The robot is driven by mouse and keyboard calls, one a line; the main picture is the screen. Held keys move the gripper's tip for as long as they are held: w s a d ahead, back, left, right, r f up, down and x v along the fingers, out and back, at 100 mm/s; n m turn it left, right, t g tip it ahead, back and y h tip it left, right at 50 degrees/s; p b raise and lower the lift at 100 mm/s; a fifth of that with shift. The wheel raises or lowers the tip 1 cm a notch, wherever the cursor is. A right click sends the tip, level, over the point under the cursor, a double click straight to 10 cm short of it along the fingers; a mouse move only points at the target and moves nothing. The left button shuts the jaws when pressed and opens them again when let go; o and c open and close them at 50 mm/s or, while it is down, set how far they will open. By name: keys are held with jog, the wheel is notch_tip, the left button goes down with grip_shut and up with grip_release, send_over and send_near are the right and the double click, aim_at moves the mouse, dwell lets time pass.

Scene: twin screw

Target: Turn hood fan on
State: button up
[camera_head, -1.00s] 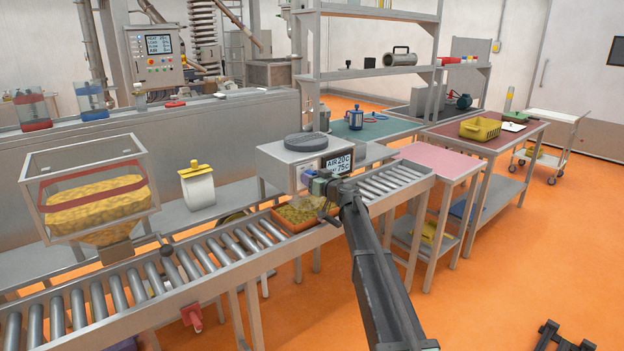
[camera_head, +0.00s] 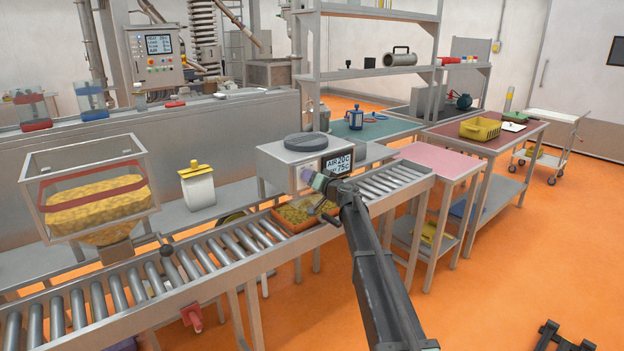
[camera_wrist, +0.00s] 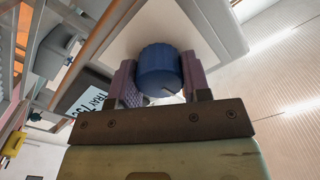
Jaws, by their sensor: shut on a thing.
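In the wrist view a ribbed blue knob (camera_wrist: 158,68) sits on the pale front panel (camera_wrist: 132,32) of this box. My gripper (camera_wrist: 158,80) has its two purple-grey fingers on either side of the knob, shut on it. In the head view my gripper (camera_head: 306,175) is at the box front, left of the display, and hides the knob. The display (camera_wrist: 82,112) shows tilted in the wrist view.
A roller conveyor (camera_head: 212,258) runs in front of the box. An orange tray of yellowish material (camera_head: 296,226) sits on it below my gripper. A grey round lid (camera_head: 306,142) lies on the box. A pink-topped table (camera_head: 440,162) stands to the right.

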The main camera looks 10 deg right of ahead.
jog(key=m, duration=0.6)
dwell(0.6)
jog(key=o, duration=0.9)
jog(key=v, duration=1)
jog(key=shift+s+d, duration=0.2)
jog(key=shift+s, duration=0.15)
jog(key=shift+m, duration=0.3)
